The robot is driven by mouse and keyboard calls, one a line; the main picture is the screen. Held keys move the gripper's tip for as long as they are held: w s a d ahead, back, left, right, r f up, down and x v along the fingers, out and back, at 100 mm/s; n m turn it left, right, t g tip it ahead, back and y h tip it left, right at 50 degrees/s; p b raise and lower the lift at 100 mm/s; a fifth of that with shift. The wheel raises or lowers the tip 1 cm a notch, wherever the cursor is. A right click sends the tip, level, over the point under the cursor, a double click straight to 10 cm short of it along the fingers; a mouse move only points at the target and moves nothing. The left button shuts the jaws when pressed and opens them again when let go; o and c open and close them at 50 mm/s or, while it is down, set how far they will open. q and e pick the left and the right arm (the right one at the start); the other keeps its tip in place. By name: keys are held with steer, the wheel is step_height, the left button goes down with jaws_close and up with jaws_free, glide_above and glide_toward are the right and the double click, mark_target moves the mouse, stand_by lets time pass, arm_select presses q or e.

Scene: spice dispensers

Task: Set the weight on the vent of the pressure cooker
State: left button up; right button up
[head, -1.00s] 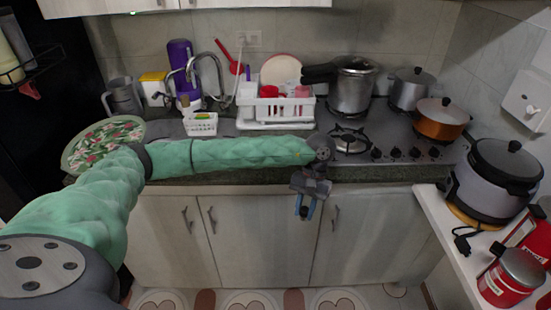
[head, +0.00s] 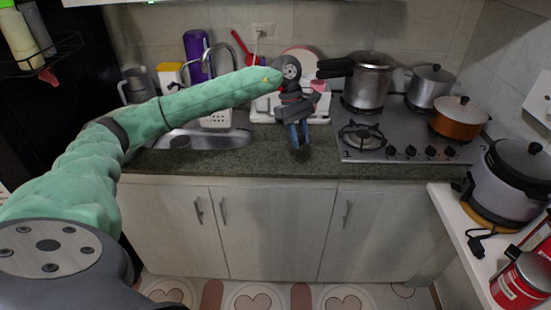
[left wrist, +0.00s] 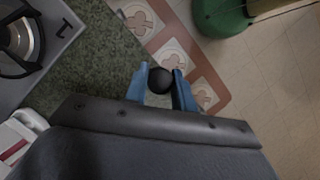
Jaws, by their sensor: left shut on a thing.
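The pressure cooker (head: 369,82) is a tall silver pot with a black long handle pointing left. It stands on the back left of the stove. Its vent is too small to make out. My left gripper (head: 300,147) hangs fingers down near the counter's front edge, left of the stove and lower in the picture than the cooker. In the left wrist view, its blue fingers are shut on a small dark round piece, which looks like the weight (left wrist: 160,80). My right gripper is not in view.
A silver pot (head: 430,86) and an orange pan (head: 460,117) stand right of the cooker on the stove (head: 400,142). A white dish rack (head: 318,105) is behind my left gripper. The front counter strip (head: 260,160) is clear. A rice cooker (head: 507,180) stands at the right.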

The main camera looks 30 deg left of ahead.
arm_select(q)
steer(key=shift+w+d+r+n+t, duration=0.2)
steer(key=shift+r+n+t, duration=0.1)
steer(key=shift+n, duration=0.5)
steer(key=a+f+n+t+p, duration=0.1)
steer(key=a+f+n, duration=0.1)
steer(key=a, duration=0.1)
steer(key=w+a+f+n+t+p, duration=0.1)
steer(key=a+f+n+p, duration=0.1)
steer(key=a+n, duration=0.1)
steer(key=a+f+n+t+p, duration=0.1)
steer(key=a+f+n+p, duration=0.1)
steer(key=a+n, duration=0.1)
steer(key=shift+w+a+f, duration=0.15)
steer(key=shift+a, duration=0.55)
steer(key=shift+d+f+p, duration=0.1)
steer(key=shift+f+p, duration=1.1)
steer(key=shift+f, duration=0.8)
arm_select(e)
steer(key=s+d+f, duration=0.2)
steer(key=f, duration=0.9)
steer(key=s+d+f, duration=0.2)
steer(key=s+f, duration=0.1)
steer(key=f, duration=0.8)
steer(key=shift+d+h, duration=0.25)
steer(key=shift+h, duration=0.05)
arm_select(q)
steer(key=shift+f, duration=0.15)
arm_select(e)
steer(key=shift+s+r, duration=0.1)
